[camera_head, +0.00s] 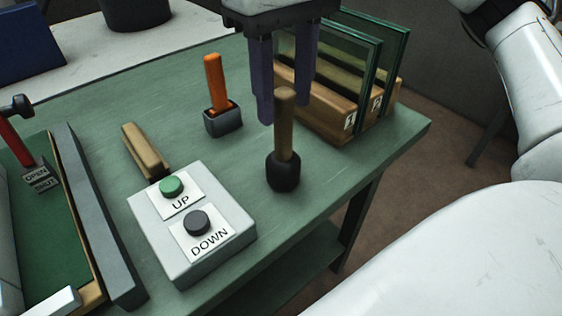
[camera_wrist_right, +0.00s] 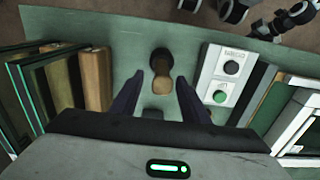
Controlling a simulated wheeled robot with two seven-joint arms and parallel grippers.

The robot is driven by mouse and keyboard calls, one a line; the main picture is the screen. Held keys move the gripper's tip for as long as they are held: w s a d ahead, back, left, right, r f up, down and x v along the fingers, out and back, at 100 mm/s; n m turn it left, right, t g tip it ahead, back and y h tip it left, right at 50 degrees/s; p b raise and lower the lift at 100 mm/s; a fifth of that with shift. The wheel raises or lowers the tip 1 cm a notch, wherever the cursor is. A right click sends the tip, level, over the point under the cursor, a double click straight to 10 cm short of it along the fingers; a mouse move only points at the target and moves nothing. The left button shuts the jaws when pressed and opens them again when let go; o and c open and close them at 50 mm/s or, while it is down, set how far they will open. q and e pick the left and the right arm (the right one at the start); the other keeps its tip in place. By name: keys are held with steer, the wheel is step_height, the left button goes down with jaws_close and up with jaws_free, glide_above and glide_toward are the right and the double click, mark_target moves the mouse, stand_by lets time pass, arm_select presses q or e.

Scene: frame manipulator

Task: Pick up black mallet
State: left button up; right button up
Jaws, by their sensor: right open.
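The black mallet (camera_head: 284,172) stands upright on the green table, its black head down and its wooden handle pointing up. In the right wrist view the mallet (camera_wrist_right: 160,64) shows from above, ahead of and between the finger lines. My right gripper (camera_head: 284,106) points down, open and empty, with its fingers around or just behind the handle top in the head view. It also shows in the right wrist view (camera_wrist_right: 161,84), its fingertips spread apart. Whether either finger touches the handle I cannot tell. My left gripper is not in view.
A grey UP/DOWN button box (camera_head: 190,240) stands left of the mallet. A wooden rack (camera_head: 335,120) with glass panes (camera_head: 392,70) is close on the right. An orange-handled tool (camera_head: 213,82) stands in a dark holder (camera_head: 223,121). The table edge is near.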

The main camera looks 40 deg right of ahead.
mark_target(284, 127)
step_height(284, 127, down, 6)
steer(key=shift+s+a+r, duration=0.1)
steer(key=shift+a+r, duration=0.05)
steer(key=shift+c, duration=0.3)
steer(key=shift+r, duration=0.1)
steer(key=c, duration=1)
